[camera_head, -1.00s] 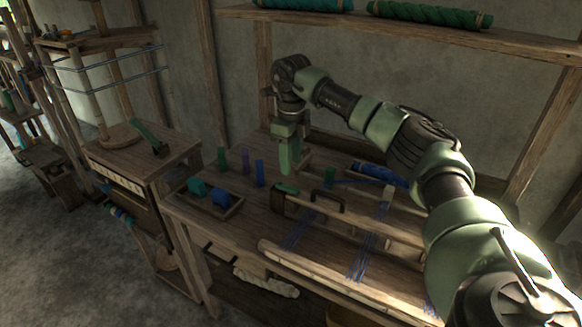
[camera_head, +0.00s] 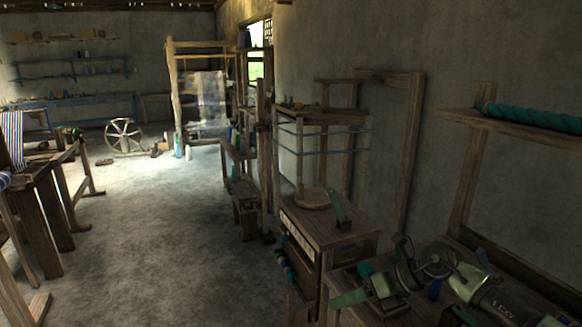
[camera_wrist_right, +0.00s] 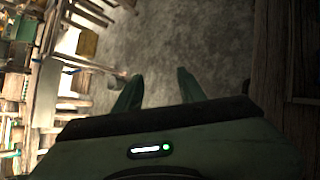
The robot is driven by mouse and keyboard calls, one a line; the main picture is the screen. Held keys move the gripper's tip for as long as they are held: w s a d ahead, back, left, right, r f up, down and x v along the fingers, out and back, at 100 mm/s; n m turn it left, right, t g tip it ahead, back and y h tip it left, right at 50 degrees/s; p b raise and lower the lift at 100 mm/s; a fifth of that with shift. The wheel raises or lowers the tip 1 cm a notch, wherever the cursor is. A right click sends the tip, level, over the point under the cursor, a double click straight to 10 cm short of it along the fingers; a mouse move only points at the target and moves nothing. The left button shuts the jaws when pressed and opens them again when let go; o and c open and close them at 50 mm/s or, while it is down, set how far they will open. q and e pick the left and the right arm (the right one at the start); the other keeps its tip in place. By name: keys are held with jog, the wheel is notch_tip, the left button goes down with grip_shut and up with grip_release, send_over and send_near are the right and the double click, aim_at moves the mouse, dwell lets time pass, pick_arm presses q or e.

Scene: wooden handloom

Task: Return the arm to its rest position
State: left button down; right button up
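My right arm (camera_head: 470,280) comes in from the lower right in the head view, above the near workbench. Its green and dark gripper (camera_head: 361,301) points left at the front left part of that bench. In the right wrist view the two green fingers (camera_wrist_right: 158,90) stand apart with nothing between them, only blurred grey floor behind. The right gripper is open and empty. My left gripper is in neither view.
The workbench (camera_head: 340,308) lies under the arm, with small blue and green pieces partly hidden. A wooden stand (camera_head: 330,232) holds a green-handled tool (camera_head: 337,207). A shelf (camera_head: 520,128) is at the right. Open floor (camera_head: 170,240) lies to the left.

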jog(key=s+a+r+m+t+y, duration=0.3)
jog(key=a+r+m+t+y, duration=0.5)
jog(key=a, duration=0.4)
jog(key=d+f+m+t+h, duration=0.1)
jog(key=d+m+t+h, duration=0.9)
jog(key=m, duration=0.8)
jog(key=s+d+f+m+g+h, duration=0.5)
jog(key=d+f+m+g+h, duration=0.15)
jog(key=f+m, duration=0.2)
jog(key=s+d+f+m+g, duration=0.15)
jog(key=s+f+g, duration=0.3)
jog(key=s, duration=0.45)
jog(key=s+f+m+g, duration=0.25)
jog(key=s+f, duration=0.35)
jog(key=s, duration=0.4)
jog(key=s+d+f+m+g, duration=0.15)
jog(key=s+f+g, duration=0.3)
jog(key=s, duration=0.45)
notch_tip(320, 180, down, 25)
jog(key=s+d+f+g, duration=0.2)
jog(key=s+d+f, duration=0.1)
jog(key=s+f, duration=1.4)
jog(key=shift+s+f+h, duration=0.35)
jog(key=shift+f, duration=0.05)
